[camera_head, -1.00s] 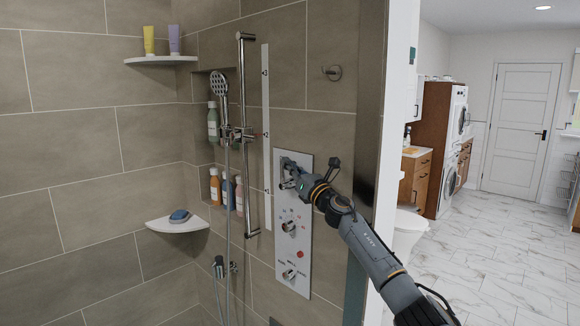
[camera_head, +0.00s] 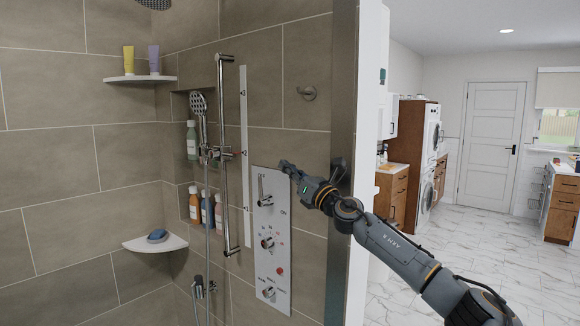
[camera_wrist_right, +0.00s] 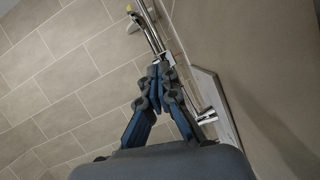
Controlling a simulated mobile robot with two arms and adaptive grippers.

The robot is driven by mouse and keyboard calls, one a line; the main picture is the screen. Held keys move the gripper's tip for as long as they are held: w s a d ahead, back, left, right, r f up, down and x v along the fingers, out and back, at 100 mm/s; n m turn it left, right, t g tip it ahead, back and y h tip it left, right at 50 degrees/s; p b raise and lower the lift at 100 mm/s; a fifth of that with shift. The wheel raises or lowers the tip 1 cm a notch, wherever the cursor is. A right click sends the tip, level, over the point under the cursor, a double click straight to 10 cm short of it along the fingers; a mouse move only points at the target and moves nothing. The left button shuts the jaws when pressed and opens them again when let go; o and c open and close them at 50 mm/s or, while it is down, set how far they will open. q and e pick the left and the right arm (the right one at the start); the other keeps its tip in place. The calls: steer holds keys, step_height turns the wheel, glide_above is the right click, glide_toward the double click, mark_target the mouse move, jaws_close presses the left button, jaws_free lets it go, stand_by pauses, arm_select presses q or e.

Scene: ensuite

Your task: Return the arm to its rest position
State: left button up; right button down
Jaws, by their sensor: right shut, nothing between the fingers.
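My right gripper (camera_head: 286,166) is shut and empty. In the head view it appears beside the upper right of the white shower control panel (camera_head: 270,240), with the arm coming in from the lower right. The panel has a lever (camera_head: 264,190) at its top, which stands upright, with knobs below. In the right wrist view the fingers (camera_wrist_right: 158,72) are together with nothing between them, and the panel edge (camera_wrist_right: 213,92) shows to their right. My left gripper is not in view.
A shower rail (camera_head: 224,150) with a hand shower (camera_head: 198,104) stands left of the panel. A corner shelf (camera_head: 140,244) holds a blue item. The wall edge (camera_head: 342,120) is close behind my right arm. Open tiled floor (camera_head: 480,260) lies to the right.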

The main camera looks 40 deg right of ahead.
steer(key=shift+s+a+r, duration=0.15)
steer(key=shift+s+r, duration=0.4)
steer(key=shift+s, duration=0.1)
steer(key=shift+s+a+r, duration=0.1)
